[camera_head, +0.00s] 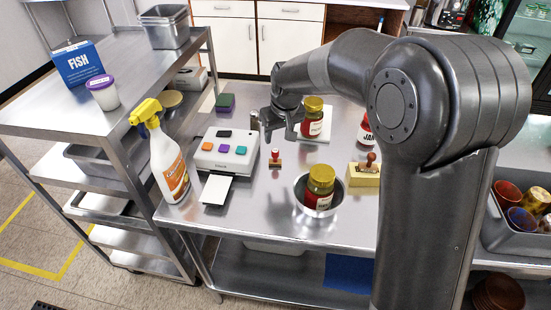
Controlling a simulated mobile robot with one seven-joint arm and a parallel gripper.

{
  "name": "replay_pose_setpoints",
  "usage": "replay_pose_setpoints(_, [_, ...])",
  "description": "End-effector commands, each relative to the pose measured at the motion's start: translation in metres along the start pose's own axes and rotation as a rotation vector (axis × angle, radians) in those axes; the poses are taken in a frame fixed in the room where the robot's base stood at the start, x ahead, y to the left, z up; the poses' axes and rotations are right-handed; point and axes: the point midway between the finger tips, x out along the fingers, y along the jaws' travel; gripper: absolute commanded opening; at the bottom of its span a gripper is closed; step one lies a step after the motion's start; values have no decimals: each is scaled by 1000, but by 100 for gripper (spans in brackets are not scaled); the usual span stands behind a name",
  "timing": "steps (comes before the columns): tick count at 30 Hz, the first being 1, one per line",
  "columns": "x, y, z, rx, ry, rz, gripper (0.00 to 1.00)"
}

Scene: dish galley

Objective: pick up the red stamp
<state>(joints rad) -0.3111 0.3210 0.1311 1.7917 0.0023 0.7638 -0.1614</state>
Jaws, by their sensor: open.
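A small red stamp (275,158) with a knob handle stands upright on the steel table (255,215), to the right of a white printer. My gripper (277,136) shows just above and behind it in the head view, fingers pointing down. The gripper is open, with nothing seen between its fingers. It appears apart from the stamp; the exact height gap cannot be told.
The white printer (225,149) with colored pads and a spray bottle (168,160) stand left. A bowl (301,189) holding a gold-lidded jar (320,185) is in front right. Another jar (312,116) stands close behind my gripper. A steel cart (110,125) borders the left.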

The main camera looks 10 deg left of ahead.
Motion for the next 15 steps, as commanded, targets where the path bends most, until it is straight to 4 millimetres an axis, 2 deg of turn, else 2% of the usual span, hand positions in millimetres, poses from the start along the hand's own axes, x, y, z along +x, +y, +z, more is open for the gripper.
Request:
replay_pose_setpoints(3, [22,0,1,0,-4,-1,47])
replay_pose_setpoints(6, [35,-1,1,0,-3,-1,47])
replay_pose_setpoints(15, [56,0,3,1,-3,0,47])
